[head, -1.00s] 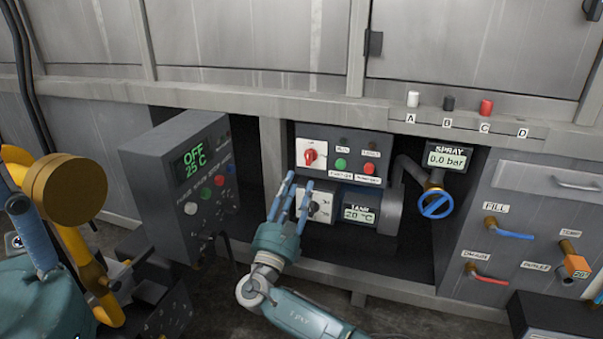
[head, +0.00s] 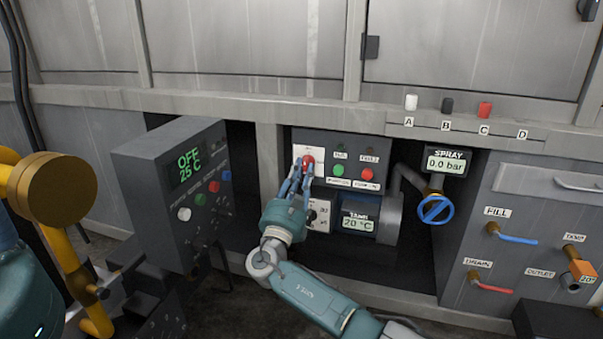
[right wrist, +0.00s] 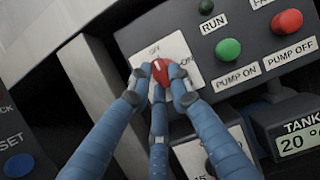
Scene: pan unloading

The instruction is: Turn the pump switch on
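The red rotary pump switch (head: 308,162) sits on a white plate (right wrist: 172,48) at the upper left of the dark pump control box (head: 370,147). In the right wrist view the red knob (right wrist: 160,70) has a white pointer mark turned toward the top of the plate. My right gripper (head: 300,165) reaches up from below, and its blue fingers close in around the knob from the sides and below. The fingertips appear to touch it and cover part of the plate. My left gripper is not clearly seen; only parts of my left arm show at the left edge.
Beside the switch are a green button (right wrist: 228,48) and a red button (right wrist: 287,22). Below are the tank display (head: 358,224) and a small dial plate (head: 322,214). A grey heater box (head: 175,180) stands left. A blue valve wheel (head: 436,209) is right.

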